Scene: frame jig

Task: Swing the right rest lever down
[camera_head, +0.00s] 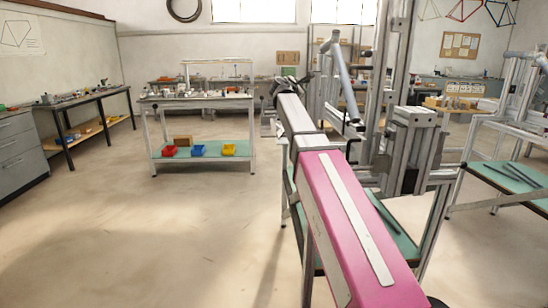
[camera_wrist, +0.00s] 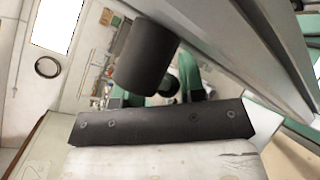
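A slanted grey-blue lever (camera_head: 343,75) stands on the jig frame in the head view, its upper end leaning left and its lower end near the frame's middle post. I cannot be sure that it is the right rest lever. My gripper is at the far end of my arm, left of this lever, and its fingers are hard to make out there. In the wrist view, a dark bar with screws (camera_wrist: 160,122) crosses the lower middle. A dark cylinder (camera_wrist: 146,58) hangs just beyond it, apparently apart from the bar. The finger opening is not clear.
The jig's aluminium post (camera_head: 397,70) and clamp block (camera_head: 411,140) stand close right of my arm. A trolley (camera_head: 203,103) with coloured bins is at the back left. Another frame stand (camera_head: 510,130) is at the right. The floor at left is clear.

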